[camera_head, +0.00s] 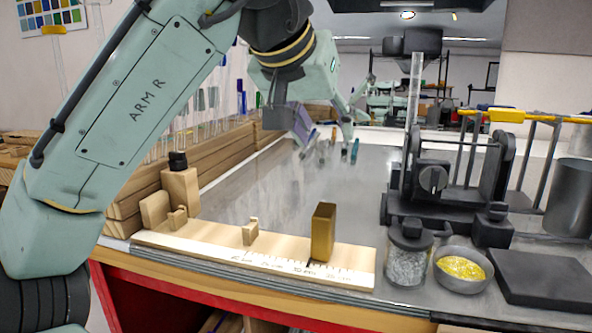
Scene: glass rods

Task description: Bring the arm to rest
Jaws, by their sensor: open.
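My arm reaches in from the left, pale green with dark joint bands. It is bent high, with its wrist near the top middle. My gripper (325,138) hangs over the far part of the grey worktop (330,190). Its fingers look spread apart, and I see nothing held between them. The fingertips are small and partly blend with the things behind them, so I cannot tell their exact height above the surface.
A wooden ruler board (345,272) with a brass block (322,232) lies along the front edge. A black fixture (432,180), a glass jar (406,255), a bowl of yellow bits (461,270) and a dark slab (545,278) stand right. Glass rods stand behind my arm. The worktop's middle is clear.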

